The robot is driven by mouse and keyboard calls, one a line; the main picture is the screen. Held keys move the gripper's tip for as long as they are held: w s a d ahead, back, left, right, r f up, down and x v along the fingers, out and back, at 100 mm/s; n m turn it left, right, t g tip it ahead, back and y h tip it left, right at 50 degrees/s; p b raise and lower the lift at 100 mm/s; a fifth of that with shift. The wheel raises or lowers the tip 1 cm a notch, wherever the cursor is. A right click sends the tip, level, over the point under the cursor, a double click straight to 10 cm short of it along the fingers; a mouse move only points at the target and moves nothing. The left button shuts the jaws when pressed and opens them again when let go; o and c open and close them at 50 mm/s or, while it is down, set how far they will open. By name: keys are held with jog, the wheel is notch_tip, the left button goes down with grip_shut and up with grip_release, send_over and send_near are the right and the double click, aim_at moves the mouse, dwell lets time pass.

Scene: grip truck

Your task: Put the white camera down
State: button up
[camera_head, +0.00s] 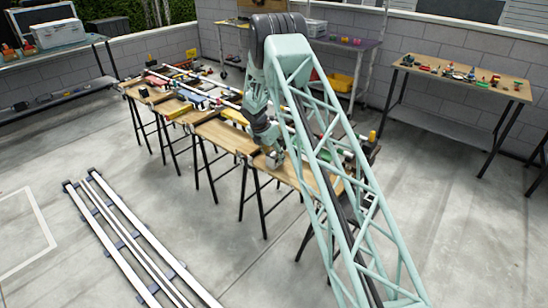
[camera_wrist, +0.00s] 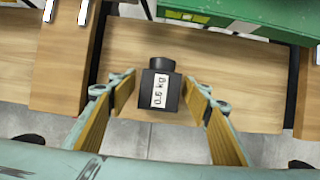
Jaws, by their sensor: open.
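I cannot make out a white camera in either view. My gripper (camera_wrist: 158,98) is open, its two yellow-lined fingers spread wide at left and right in the wrist view. A black block-shaped weight (camera_wrist: 143,92) with a white label reading "0.5 kg" and a round top knob is on the wooden table (camera_wrist: 230,80) between and ahead of the fingers. Neither finger appears to touch it. In the head view my gripper (camera_head: 272,158) is low over the row of wooden tables, partly hidden by my arm, and the weight cannot be made out there.
A green thing (camera_wrist: 240,14) lies along the top right of the wrist view, with small white items at upper left. In the head view, white rails (camera_head: 125,235) lie on the floor. A side table (camera_head: 465,75) with small objects stands right. Open floor lies in front.

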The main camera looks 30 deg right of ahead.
jog(key=p+v, duration=0.2)
jog(key=v, duration=1)
dwell(0.3)
jog(key=shift+r, duration=0.15)
